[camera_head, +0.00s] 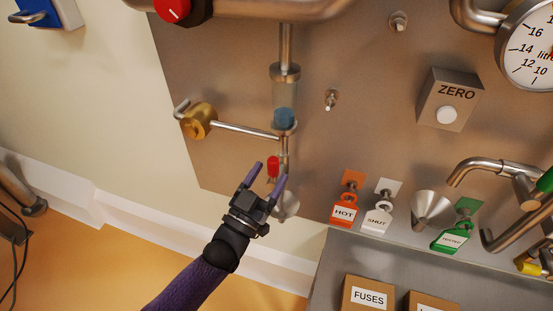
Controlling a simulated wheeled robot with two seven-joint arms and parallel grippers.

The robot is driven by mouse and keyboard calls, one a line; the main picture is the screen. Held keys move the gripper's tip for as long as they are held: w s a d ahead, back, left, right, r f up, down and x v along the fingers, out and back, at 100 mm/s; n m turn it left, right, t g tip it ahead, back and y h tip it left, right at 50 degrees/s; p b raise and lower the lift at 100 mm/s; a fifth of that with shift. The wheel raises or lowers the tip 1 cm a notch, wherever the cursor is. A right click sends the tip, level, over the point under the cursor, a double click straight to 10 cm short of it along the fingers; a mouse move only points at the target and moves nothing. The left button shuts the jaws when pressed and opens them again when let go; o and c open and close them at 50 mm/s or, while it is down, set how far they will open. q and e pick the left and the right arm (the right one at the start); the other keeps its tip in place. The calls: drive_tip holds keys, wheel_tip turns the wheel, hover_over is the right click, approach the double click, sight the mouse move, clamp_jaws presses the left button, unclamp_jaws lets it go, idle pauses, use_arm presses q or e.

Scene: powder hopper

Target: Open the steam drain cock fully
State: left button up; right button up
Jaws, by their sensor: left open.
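A small cock with a red handle (273,166) sits low on the steel panel, under a sight glass (285,94) with blue in its lower part. It looks like the steam drain cock, though no label on it is readable. My left gripper (271,172) is open, with its two purple-tipped fingers on either side of the red handle. I cannot tell whether the fingers touch it. The gripper partly hides the cock's lower parts and the round metal cup (286,205) below. My right gripper is not in view.
A brass valve (198,121) with a pipe stands left of the cock. Tags HOT (344,214) and SHUT (377,220), a funnel (428,208) and a green tag (452,239) hang to the right. A ZERO box (450,99) juts out further right. A FUSES box (368,296) stands below.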

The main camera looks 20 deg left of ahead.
use_arm(q)
drive_tip(key=v, duration=0.5)
drive_tip(key=shift+s+a+f, duration=0.1)
drive_tip(key=shift+s+f, duration=0.05)
drive_tip(key=shift+s, duration=0.15)
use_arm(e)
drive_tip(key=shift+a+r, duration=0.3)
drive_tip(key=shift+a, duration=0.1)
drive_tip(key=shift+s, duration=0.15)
use_arm(q)
drive_tip(key=s+a+f+g+y, duration=0.2)
drive_tip(key=s+f+g, duration=0.55)
drive_tip(key=f, duration=0.65)
drive_tip(key=s+a+f+g+y, duration=0.25)
drive_tip(key=s+f+g, duration=0.5)
drive_tip(key=f, duration=0.65)
drive_tip(key=s+f+g+y, duration=0.1)
drive_tip(key=s+f+g, duration=0.2)
drive_tip(key=s, duration=0.9)
drive_tip(key=s+a+f+g+y, duration=0.1)
drive_tip(key=s+f+g, duration=0.2)
drive_tip(key=s, duration=0.8)
drive_tip(key=shift+s+f+g, duration=0.15)
drive_tip(key=shift+s+g, duration=0.2)
drive_tip(key=shift+g, duration=0.05)
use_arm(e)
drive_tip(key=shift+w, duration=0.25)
